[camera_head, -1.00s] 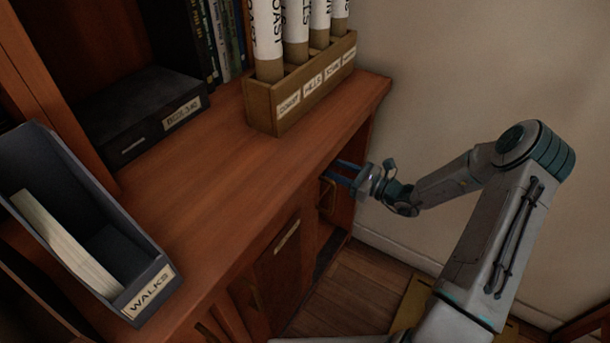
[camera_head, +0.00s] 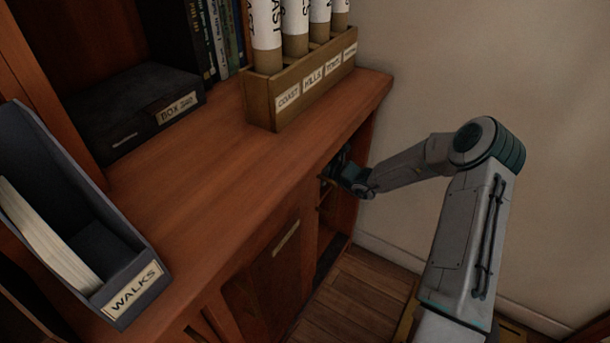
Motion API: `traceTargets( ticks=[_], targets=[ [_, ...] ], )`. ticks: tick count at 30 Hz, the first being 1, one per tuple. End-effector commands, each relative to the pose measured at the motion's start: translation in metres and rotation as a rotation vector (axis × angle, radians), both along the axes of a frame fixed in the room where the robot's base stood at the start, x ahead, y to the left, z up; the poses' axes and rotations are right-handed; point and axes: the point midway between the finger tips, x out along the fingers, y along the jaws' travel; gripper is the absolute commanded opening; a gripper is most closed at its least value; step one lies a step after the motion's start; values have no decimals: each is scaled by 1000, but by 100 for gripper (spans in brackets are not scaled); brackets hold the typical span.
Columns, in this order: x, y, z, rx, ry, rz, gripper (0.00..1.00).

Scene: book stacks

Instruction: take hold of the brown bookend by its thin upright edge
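My gripper (camera_head: 345,170) reaches into the open compartment under the right end of the wooden counter. Its fingers are in shadow and partly hidden by the counter edge and the wrist, so I cannot tell whether they are open or shut. A small brown edge (camera_head: 324,192) shows in the compartment just below and left of my gripper. It may be part of the brown bookend, but most of it is hidden. I cannot tell whether my gripper touches it.
The wooden counter (camera_head: 200,190) overhangs the compartment. On it stand a rack (camera_head: 290,95) of labelled map tubes, a dark box (camera_head: 140,115) and a grey file holder (camera_head: 125,265) marked WALKS. A pale wall (camera_head: 480,60) is to the right, with wooden floor (camera_head: 350,295) below.

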Motion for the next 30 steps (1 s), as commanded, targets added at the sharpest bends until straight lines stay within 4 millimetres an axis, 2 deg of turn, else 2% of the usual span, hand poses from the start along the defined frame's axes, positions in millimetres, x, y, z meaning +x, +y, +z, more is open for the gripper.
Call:
traceTargets(
  ticks=[5,9,30],
  targets=[
    [0,-1,1,0,0,-2,40],
    [0,-1,1,0,0,-2,1],
    [0,-2,1,0,0,-3,0]
  ],
)
